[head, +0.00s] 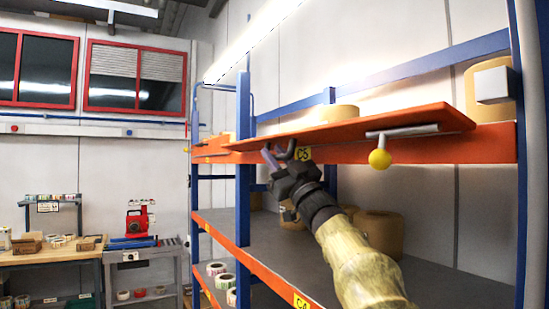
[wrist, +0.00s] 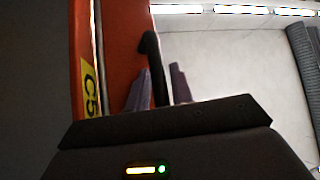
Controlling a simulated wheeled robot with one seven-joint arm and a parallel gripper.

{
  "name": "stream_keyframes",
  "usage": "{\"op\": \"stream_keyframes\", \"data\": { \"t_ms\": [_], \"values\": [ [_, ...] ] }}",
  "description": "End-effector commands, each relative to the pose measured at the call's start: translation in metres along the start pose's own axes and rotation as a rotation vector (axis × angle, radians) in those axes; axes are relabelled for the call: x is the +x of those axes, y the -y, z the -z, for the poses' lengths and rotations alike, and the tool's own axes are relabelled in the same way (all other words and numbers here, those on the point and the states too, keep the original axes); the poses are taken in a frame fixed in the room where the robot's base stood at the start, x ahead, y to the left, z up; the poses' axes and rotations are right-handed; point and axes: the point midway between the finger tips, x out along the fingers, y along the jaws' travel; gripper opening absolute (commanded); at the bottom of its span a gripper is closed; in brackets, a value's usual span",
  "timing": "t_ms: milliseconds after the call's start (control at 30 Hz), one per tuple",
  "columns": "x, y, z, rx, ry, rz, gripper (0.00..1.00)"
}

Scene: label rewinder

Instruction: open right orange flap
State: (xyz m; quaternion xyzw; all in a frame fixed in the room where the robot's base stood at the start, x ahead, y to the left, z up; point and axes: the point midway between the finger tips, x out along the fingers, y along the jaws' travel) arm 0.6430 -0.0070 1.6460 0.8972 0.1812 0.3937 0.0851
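The right orange flap (head: 350,130) is a long orange panel on the upper shelf, tilted up close to level and jutting out over the orange beam. Its black handle (wrist: 150,50) is a bent bar near the C5 label. My gripper (head: 277,155) is at this handle, reaching up from below. The exact contact is hard to see. The orange flap also fills the upper left of the wrist view (wrist: 122,40).
A grey rod with a yellow ball (head: 380,159) sticks out at the flap's right part. Brown rolls (head: 380,232) stand on the lower shelf behind my arm. A blue upright (head: 243,180) is left of my gripper. A workbench (head: 60,256) stands far left.

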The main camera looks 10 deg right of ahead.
Motion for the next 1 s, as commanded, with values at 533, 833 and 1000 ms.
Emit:
{"op": "stream_keyframes", "data": {
  "t_ms": [533, 833, 1000],
  "values": [
    [-0.024, 0.002, -0.002, 0.000, 0.000, 0.000, 0.23],
    [-0.084, 0.002, -0.003, 0.000, 0.001, -0.001, 0.23],
    [-0.117, 0.001, -0.003, 0.000, 0.002, -0.002, 0.23]
  ]
}}
